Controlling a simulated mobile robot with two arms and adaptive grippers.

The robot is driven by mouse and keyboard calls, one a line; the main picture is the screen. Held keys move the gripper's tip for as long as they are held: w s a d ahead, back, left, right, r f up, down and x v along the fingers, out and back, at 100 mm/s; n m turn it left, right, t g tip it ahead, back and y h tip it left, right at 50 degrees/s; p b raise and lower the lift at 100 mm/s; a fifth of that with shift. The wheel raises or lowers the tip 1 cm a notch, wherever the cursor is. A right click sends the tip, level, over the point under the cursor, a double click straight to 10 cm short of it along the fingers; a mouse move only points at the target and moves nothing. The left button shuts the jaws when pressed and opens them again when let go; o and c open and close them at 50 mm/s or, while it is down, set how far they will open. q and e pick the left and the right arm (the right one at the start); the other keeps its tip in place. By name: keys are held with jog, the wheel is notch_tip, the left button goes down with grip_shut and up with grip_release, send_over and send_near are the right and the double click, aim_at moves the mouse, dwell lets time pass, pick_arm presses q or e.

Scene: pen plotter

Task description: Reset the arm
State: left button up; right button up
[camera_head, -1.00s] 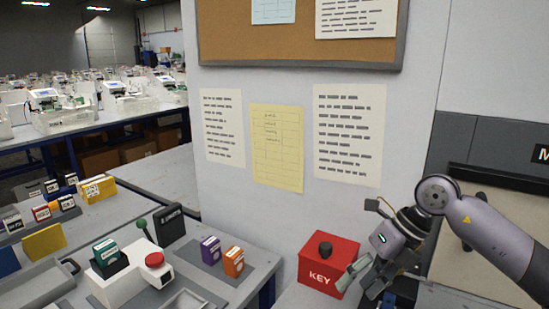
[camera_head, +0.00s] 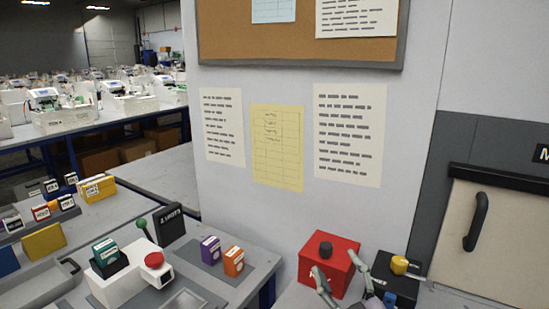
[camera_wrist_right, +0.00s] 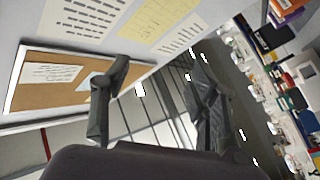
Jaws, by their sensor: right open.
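My right gripper (camera_head: 343,277) shows only by its fingers at the bottom of the head view, in front of the red key box. Its fingers are spread apart and nothing is between them. In the right wrist view the open fingers (camera_wrist_right: 160,100) frame the notice board and the far hall, tilted. The rest of my right arm is out of the head view. My left gripper is in neither view.
The red box (camera_head: 342,250) with a dark knob stands against the wall. A black box with a yellow knob (camera_head: 399,265) is to its right. A cabinet door with a black handle (camera_head: 475,222) is at the right. A white device with a red button (camera_head: 153,260) and small cartons (camera_head: 210,250) are on the left bench.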

jog(key=s+d+f+m+g+h, duration=0.2)
jog(key=d+f, duration=0.1)
jog(key=f, duration=0.3)
jog(key=s+d+f+m+g+h, duration=0.2)
jog(key=s+f+m+g, duration=0.1)
jog(key=f, duration=0.3)
jog(key=s+d+f+m+g, duration=0.1)
jog(key=s+f+g, duration=0.6)
jog(key=s, duration=0.5)
jog(key=s+d+f+m+g, duration=0.2)
jog(key=s+f+g, duration=0.2)
jog(key=s+f, duration=0.65)
notch_tip(320, 180, down, 22)
jog(key=s+g, duration=0.1)
jog(key=s+d+f+g, duration=0.1)
jog(key=s+d+f, duration=0.1)
jog(key=s+f, duration=1.5)
jog(key=shift+s+d+f+n+h, duration=0.4)
jog(key=shift+f, duration=0.3)
